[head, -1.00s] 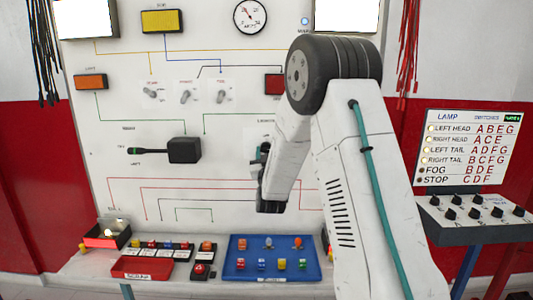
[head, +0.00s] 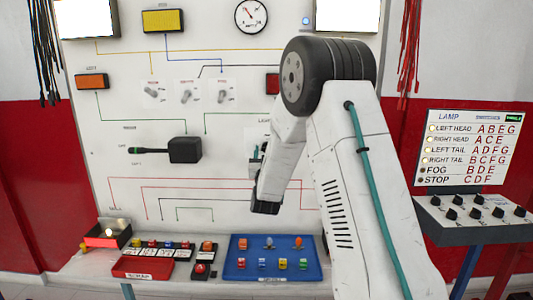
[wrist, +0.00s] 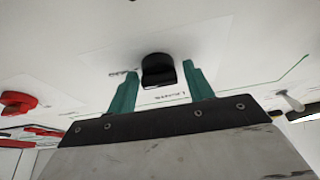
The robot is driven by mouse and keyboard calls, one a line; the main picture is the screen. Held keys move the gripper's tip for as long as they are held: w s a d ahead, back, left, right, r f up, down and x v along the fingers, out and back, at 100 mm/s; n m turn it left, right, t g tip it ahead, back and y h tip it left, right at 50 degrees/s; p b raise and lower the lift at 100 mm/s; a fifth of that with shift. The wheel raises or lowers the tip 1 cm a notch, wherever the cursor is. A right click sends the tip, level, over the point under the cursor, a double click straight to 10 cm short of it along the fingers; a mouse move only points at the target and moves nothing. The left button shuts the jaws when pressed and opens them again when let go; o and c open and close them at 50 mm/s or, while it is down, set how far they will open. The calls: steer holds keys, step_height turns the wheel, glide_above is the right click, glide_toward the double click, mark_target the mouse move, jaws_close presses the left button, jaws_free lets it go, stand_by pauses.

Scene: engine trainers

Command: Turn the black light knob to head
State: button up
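The black knob (wrist: 158,70) sits on the white panel in the wrist view, with small lettering beside and below it. My gripper (wrist: 155,82) is open, its two green fingers on either side of the knob's near part, with a gap showing on each side. I cannot tell how deep the fingertips reach around the knob. In the head view my gripper (head: 256,160) is at the panel, mostly behind my arm, and the knob is hidden there.
A red knob (wrist: 18,102) is at the left of the wrist view, and a toggle switch (wrist: 290,100) at the right. In the head view, a black stalk lever (head: 184,150) stands out left of my arm. A blue tray (head: 235,272) with small bulbs lies on the bench below.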

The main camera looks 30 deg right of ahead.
steer(key=shift+o, duration=0.3)
steer(key=shift+s, duration=0.1)
steer(key=v, duration=0.7)
steer(key=shift+s+a, duration=0.15)
steer(key=shift+a, duration=0.1)
steer(key=shift+f, duration=0.1)
